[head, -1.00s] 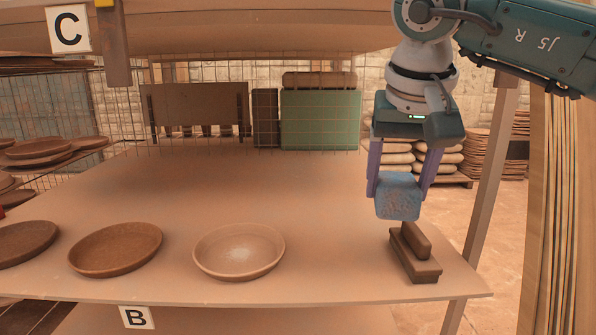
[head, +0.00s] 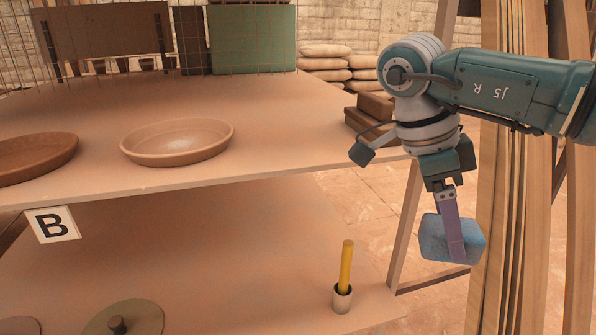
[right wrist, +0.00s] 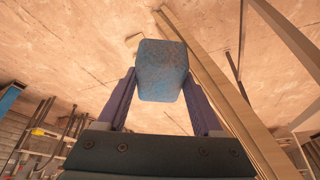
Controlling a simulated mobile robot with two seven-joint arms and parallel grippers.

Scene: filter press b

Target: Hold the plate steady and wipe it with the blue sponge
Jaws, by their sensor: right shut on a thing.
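My right gripper (head: 452,225) is shut on the blue sponge (head: 432,238) and holds it in the air, beyond the right end of the table. The right wrist view shows the sponge (right wrist: 161,70) clamped between both fingers (right wrist: 160,98). A pale, shallow plate (head: 177,142) lies on the tabletop, left of the gripper and well apart from it. A darker brown plate (head: 37,160) is beside it, cut off by the left edge. My left gripper is not in view, and no gripper touches either plate.
A brown block (head: 375,105) stands at the table's right end, partly hidden by my right arm. On the lower shelf are a cup (head: 342,299) with a yellow stick and a round knobbed disc (head: 124,318). Tall wooden boards (head: 515,200) rise close to the sponge.

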